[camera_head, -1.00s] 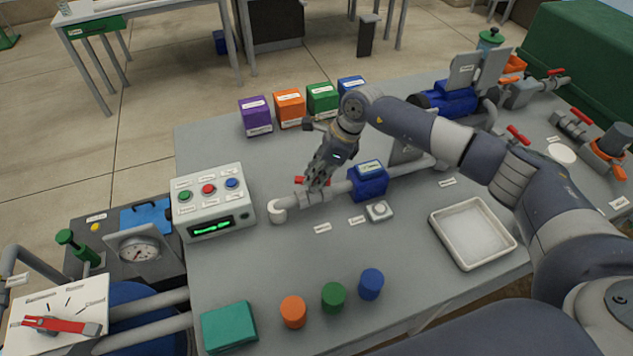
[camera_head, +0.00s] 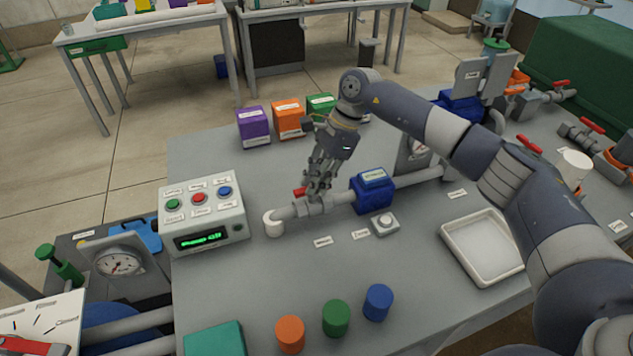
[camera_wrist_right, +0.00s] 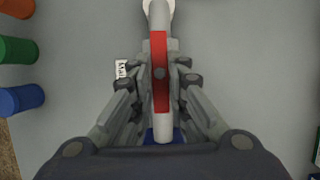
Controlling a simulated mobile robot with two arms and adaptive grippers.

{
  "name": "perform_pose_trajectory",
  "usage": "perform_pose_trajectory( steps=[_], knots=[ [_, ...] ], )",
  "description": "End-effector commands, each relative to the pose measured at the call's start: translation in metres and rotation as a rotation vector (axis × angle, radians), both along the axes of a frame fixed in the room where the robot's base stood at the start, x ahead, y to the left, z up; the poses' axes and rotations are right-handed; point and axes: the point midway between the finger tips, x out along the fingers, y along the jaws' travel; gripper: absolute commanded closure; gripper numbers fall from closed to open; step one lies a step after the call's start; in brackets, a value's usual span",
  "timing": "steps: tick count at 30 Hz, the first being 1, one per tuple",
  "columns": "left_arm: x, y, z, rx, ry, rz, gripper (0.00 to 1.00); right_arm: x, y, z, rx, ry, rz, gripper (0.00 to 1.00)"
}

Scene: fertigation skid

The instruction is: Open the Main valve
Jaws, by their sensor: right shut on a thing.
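A valve with a red lever handle (camera_head: 299,191) sits on the grey pipe on the table, between the white pipe end and a blue block. In the right wrist view the red handle (camera_wrist_right: 160,72) lies in line with the pipe. My right gripper (camera_head: 318,192) is down at this valve, its fingers on both sides of the handle and shut on it. In the wrist view the fingers (camera_wrist_right: 160,80) flank the handle's middle. The gripper hides part of the handle in the head view. The small label (camera_head: 322,241) in front is too blurred to read surely. My left gripper is not in view.
A control box (camera_head: 202,212) with coloured buttons stands left of the valve. The blue block (camera_head: 372,191) and a small round-button box (camera_head: 384,224) are to its right. Coloured cylinders (camera_head: 336,318) stand in front, coloured boxes (camera_head: 288,119) behind, and a white tray (camera_head: 484,247) at right.

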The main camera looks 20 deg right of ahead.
Motion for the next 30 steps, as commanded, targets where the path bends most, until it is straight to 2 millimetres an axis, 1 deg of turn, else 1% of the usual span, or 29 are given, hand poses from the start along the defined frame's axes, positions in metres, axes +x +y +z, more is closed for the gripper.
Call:
perform_pose_trajectory(
  steps=[7,8,9,10,11,20,23,26,30],
  knots=[
    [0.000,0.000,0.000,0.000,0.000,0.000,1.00,0.000,0.000,0.000,-0.002,-0.003,0.004,1.00],
    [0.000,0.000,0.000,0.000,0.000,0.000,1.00,0.000,0.000,0.000,-0.002,-0.003,0.004,0.83],
    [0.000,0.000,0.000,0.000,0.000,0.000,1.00,0.000,0.000,0.000,-0.002,-0.003,0.004,0.73],
    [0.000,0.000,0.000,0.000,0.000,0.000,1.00,0.000,0.000,0.000,-0.002,-0.003,0.003,0.67],
    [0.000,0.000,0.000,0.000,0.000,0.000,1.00,0.000,0.000,0.000,-0.002,-0.003,0.003,0.65],
    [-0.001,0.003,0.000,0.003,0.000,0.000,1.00,0.000,0.000,0.001,-0.001,-0.002,0.001,0.65],
    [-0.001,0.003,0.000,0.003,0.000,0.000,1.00,0.001,-0.002,0.006,-0.001,-0.003,0.001,0.65],
    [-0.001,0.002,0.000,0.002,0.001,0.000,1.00,0.002,-0.007,0.019,-0.001,-0.005,0.000,0.65],
    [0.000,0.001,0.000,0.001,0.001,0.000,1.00,0.003,-0.019,0.047,-0.001,-0.006,0.000,0.65]
  ],
)
